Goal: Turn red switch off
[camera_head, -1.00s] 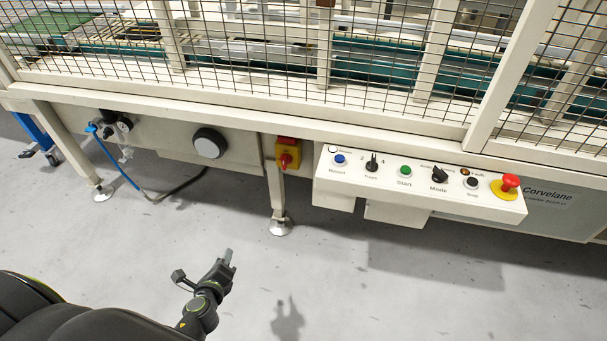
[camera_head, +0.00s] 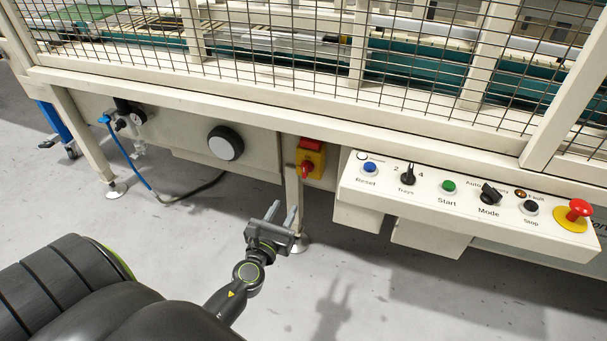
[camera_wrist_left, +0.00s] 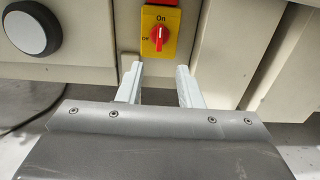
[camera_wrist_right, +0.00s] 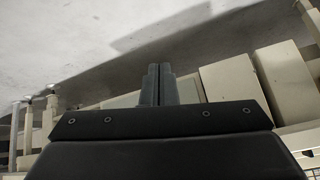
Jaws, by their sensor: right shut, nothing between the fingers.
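The red switch (camera_head: 308,168) is a rotary knob on a yellow plate on the machine's front, under a red block. In the left wrist view the red knob (camera_wrist_left: 159,34) stands upright, its white mark toward "On" at the top, with "Off" at its left. My left gripper (camera_head: 283,212) is open and empty, below and a little left of the switch, apart from it. Its two fingers (camera_wrist_left: 160,84) point toward the plate. My right gripper (camera_wrist_right: 158,72) shows only in its own wrist view, shut and empty, with the floor and machine beyond it.
A control panel (camera_head: 470,206) with buttons, knobs and a red emergency stop (camera_head: 578,209) juts out right of the switch. A machine leg (camera_head: 294,205) stands below the switch. Open floor lies in front.

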